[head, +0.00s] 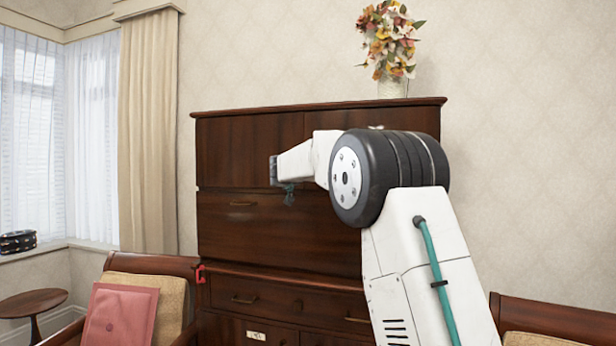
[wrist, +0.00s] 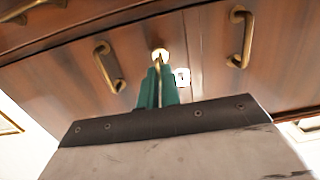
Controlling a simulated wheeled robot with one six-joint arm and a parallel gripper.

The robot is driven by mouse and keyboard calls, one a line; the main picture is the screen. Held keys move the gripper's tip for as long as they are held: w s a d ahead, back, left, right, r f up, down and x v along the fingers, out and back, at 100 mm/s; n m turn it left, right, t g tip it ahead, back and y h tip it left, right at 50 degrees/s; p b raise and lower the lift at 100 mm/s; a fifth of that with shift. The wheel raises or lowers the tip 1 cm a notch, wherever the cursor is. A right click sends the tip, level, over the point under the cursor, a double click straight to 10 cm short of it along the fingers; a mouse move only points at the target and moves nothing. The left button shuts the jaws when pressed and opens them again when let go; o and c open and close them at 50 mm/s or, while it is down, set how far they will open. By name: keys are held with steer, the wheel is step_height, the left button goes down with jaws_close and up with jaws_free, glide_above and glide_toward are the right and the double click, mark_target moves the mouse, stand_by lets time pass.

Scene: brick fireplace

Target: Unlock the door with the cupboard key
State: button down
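The tall dark wooden cupboard (head: 270,235) stands against the wall in the head view. A thin brass piece, seemingly the key (wrist: 158,67), shows between the fingers and reaches up to the plate. I cannot tell whether it is inside the keyhole. In the head view my gripper (head: 289,194) is small, in front of the cupboard's upper half.
Brass handles (wrist: 109,67) (wrist: 241,37) flank the lock plate. A small pale plate (wrist: 182,77) is beside it. A chair with a pink folder (head: 120,315) stands left of the cupboard. A flower vase (head: 392,88) is on top. A red item (head: 200,273) is at its left edge.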

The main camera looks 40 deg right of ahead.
steer(key=shift+x, duration=1.5)
steer(key=shift+r, duration=0.15)
steer(key=shift+m, duration=1.2)
steer(key=shift+t, duration=0.3)
steer(key=shift+m, duration=1)
